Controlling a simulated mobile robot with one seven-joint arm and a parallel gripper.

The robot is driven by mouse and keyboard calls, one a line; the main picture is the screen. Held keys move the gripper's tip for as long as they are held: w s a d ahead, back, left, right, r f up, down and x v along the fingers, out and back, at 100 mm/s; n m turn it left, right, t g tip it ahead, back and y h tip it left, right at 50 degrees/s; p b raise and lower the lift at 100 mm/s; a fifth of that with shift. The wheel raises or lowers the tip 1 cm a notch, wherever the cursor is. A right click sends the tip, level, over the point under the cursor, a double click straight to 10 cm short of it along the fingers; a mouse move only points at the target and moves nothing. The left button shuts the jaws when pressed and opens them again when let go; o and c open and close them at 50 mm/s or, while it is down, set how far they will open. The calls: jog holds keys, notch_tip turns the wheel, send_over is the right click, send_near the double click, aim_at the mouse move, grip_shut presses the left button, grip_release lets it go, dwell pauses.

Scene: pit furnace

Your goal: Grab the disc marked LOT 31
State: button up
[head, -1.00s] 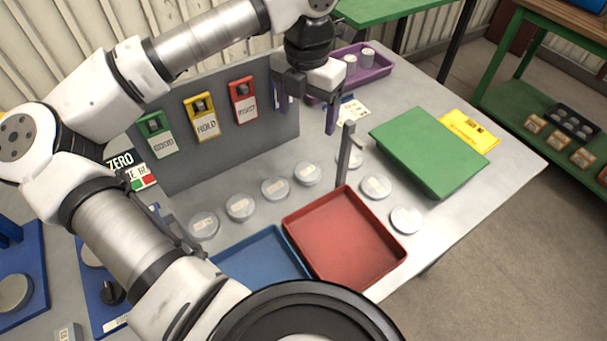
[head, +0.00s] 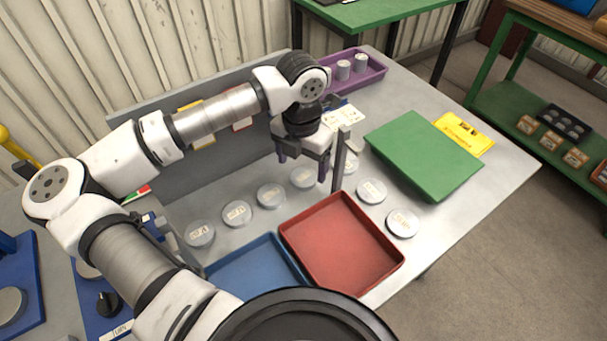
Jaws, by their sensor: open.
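Several pale grey discs with small paper labels lie in a curved row on the table. They include a far-left disc (head: 200,234), a second disc (head: 236,213), a third disc (head: 270,195), a disc near my gripper (head: 302,178), a disc right of the post (head: 371,191) and a far-right disc (head: 402,223). One more is partly hidden behind the post. The label writing is too small to read, so I cannot tell which is LOT 31. My gripper (head: 302,168) is open and empty, pointing down above the disc near it.
A grey upright post (head: 339,163) stands close to the right of my gripper. A red tray (head: 342,240) and a blue tray (head: 254,268) lie in front of the discs.

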aim_at(302, 178)
jog(key=shift+f+p, duration=0.45)
jog(key=shift+f, duration=1.3)
jog(key=c, duration=1.3)
jog(key=shift+r, duration=0.1)
